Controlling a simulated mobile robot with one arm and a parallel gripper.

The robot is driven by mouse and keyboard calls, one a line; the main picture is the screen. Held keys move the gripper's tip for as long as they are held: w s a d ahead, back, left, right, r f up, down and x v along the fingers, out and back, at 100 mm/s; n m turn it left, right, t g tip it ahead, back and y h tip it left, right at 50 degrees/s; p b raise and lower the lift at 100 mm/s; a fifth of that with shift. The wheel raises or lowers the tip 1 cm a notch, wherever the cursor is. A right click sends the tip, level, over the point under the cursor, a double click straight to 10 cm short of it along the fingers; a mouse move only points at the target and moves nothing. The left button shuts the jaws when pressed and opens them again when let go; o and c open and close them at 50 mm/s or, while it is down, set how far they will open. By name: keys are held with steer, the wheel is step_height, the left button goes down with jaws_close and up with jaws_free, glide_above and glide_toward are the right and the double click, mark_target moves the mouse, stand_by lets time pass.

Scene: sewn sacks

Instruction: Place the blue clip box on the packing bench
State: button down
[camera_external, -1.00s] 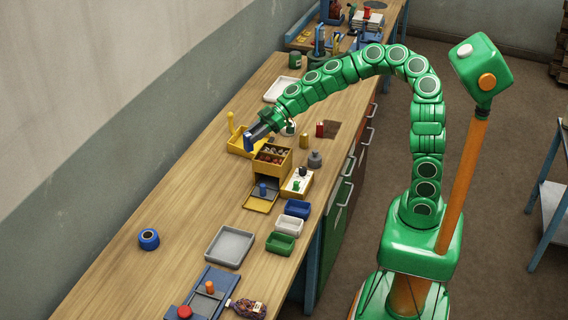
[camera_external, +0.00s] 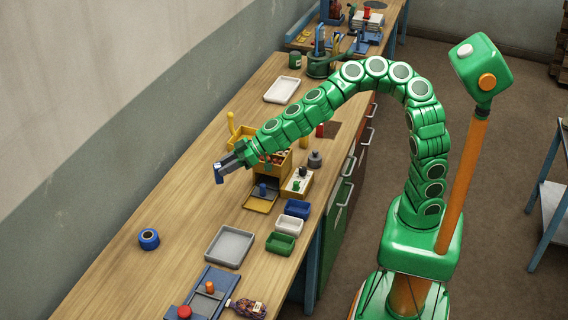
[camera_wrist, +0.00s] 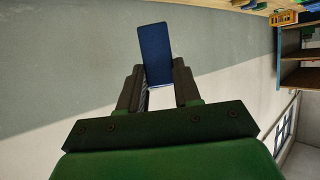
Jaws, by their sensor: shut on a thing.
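My gripper (camera_external: 222,167) is shut on a small blue box, the blue clip box (camera_external: 219,175), above the left part of the long wooden bench (camera_external: 180,215). In the wrist view the box (camera_wrist: 155,50) stands out beyond the two dark fingers (camera_wrist: 160,88) as a flat, dark blue face. The box looks clear of the bench top, though the exact height is hard to tell. I cannot tell which of the benches in view is the packing bench.
A yellow dispenser (camera_external: 268,188) stands right of the gripper, with blue, white and green bins (camera_external: 289,225) nearby. A grey tray (camera_external: 230,246), a blue tape roll (camera_external: 149,239) and a blue fixture (camera_external: 212,289) lie toward the front. The bench's left side is mostly clear. A second bench (camera_external: 392,20) stands beyond.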

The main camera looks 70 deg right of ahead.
steer(key=shift+s+a+f+m+t+h, duration=0.8)
steer(key=shift+s+a, duration=1.2)
steer(key=shift+a, duration=1.75)
steer(key=shift+s+a+f+m+t+h, duration=0.35)
steer(key=shift+s+a+m+h, duration=0.7)
steer(key=shift+s+a, duration=1.85)
steer(key=s+a+m+h, duration=0.2)
steer(key=s+a, duration=0.1)
steer(key=s, duration=0.4)
steer(key=s+a+m+h, duration=0.2)
steer(key=s+a, duration=0.2)
steer(key=s, duration=0.3)
steer(key=shift+t, duration=0.35)
steer(key=shift+d+f, duration=0.2)
steer(key=shift+f, duration=8)
steer(key=shift+f, duration=0.15)
steer(key=c, duration=0.8)
jaws_free()
